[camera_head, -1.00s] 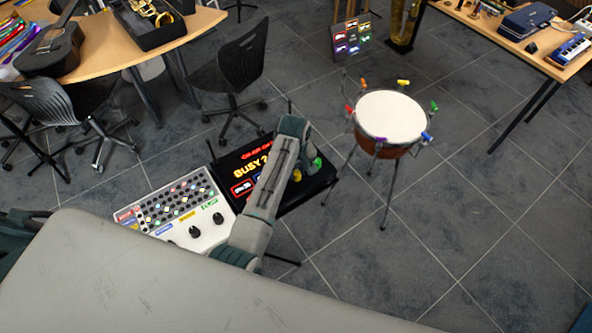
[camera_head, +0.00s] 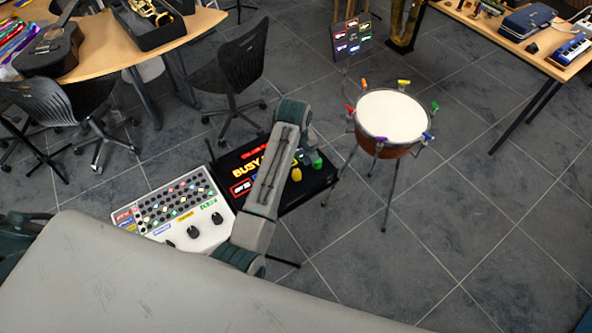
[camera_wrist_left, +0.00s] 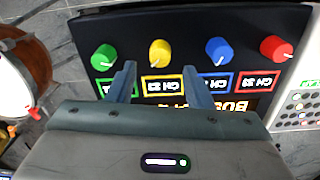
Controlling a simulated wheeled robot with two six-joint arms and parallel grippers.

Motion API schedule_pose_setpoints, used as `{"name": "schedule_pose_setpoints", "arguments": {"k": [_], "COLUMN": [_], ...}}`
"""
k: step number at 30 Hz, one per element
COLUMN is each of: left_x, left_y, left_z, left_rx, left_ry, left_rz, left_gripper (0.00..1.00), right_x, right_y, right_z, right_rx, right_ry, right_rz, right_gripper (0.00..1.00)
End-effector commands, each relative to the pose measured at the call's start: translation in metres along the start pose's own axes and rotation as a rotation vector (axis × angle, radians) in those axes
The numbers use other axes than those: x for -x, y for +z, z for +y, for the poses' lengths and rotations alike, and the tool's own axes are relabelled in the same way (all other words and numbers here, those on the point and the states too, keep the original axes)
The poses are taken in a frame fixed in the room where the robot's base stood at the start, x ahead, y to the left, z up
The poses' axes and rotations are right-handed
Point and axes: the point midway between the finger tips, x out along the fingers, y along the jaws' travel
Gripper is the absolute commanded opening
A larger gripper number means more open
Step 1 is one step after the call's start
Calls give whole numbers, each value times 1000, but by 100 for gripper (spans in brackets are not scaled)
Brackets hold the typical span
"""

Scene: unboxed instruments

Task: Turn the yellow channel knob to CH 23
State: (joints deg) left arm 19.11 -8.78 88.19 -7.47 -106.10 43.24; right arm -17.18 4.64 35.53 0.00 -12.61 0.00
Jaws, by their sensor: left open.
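The yellow knob (camera_wrist_left: 160,53) is on a dark panel (camera_wrist_left: 190,20), between the green knob (camera_wrist_left: 104,57) and the blue knob (camera_wrist_left: 219,50). Its white pointer slants down-left in the left wrist view. The yellow-framed display (camera_wrist_left: 163,86) below it shows an upside-down CH number that I cannot read surely. My left gripper (camera_wrist_left: 159,75) is open, with its fingertips apart on either side of the yellow knob's line, short of the knob in the picture. The yellow knob also shows in the head view (camera_head: 297,174), beside my arm. My right gripper is not in view.
A red knob (camera_wrist_left: 275,48) ends the row. A white button console (camera_head: 205,235) stands left of the panel. A drum (camera_head: 390,118) on legs stands to the right, and an office chair (camera_head: 235,75) behind. Open tiled floor lies to the right.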

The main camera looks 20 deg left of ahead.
Motion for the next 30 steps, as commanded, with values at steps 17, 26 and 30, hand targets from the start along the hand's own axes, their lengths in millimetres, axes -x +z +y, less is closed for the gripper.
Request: {"name": "schedule_pose_setpoints", "arguments": {"k": [17, 26, 30], "left_x": [63, 62, 62], "left_y": [1, 1, 1], "left_z": [0, 0, 0], "left_rx": [0, 0, 0], "left_ry": [0, 0, 0], "left_rz": [0, 0, -1], "left_gripper": [46, 46, 46], "right_x": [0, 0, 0], "right_y": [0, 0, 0], "right_z": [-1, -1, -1], "right_rx": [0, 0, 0], "right_ry": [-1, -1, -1], "right_rz": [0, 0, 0], "right_gripper": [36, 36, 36]}}
